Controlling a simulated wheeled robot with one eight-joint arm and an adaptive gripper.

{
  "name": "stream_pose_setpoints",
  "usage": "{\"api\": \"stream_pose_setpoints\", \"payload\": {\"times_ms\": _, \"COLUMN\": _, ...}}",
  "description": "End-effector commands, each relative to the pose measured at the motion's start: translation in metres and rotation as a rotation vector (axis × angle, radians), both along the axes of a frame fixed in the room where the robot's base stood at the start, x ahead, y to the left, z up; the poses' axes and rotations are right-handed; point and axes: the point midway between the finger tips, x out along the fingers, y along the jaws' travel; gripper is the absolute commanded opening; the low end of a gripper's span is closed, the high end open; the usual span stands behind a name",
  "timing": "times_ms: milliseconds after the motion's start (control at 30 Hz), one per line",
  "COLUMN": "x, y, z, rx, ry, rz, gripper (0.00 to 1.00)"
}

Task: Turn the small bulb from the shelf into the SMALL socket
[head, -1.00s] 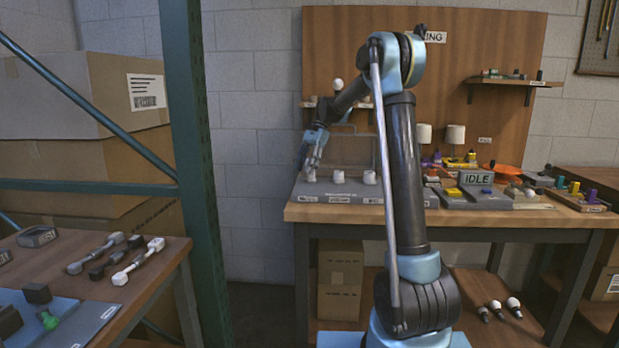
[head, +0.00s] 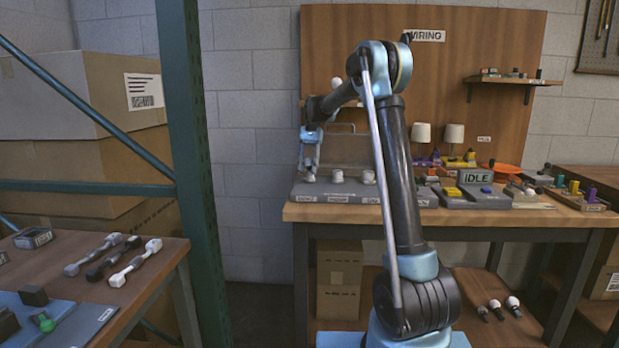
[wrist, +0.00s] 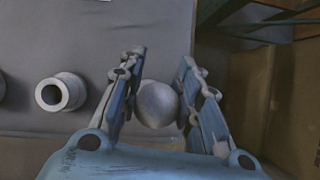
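The small bulb (wrist: 157,104) is a pale round globe between the two fingers of my gripper (wrist: 163,68) in the wrist view. The fingers stand about the globe's width apart and look closed on its sides. The globe hides its base and whatever is under it. In the head view my gripper (head: 309,176) points down at the left end of the grey socket board (head: 318,189), where it covers the leftmost position. A white open socket (wrist: 60,92) stands left of the gripper in the wrist view. White sockets (head: 338,176) also show right of it in the head view.
A green rack post (head: 190,150) stands left of the bench.

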Motion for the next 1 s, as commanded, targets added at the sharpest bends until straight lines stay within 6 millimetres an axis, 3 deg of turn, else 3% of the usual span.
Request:
{"api": "stream_pose_setpoints", "payload": {"times_ms": 367, "x": 0.004, "y": -0.004, "z": -0.003, "rx": -0.002, "ry": -0.004, "rz": -0.051, "gripper": 0.02}}
{"api": "stream_pose_setpoints", "payload": {"times_ms": 800, "x": 0.012, "y": 0.0, "z": -0.004, "rx": -0.001, "ry": -0.003, "rz": -0.525, "gripper": 0.0}}
{"api": "stream_pose_setpoints", "payload": {"times_ms": 1000, "x": 0.014, "y": 0.001, "z": -0.005, "rx": -0.004, "ry": -0.002, "rz": -0.619, "gripper": 0.0}}
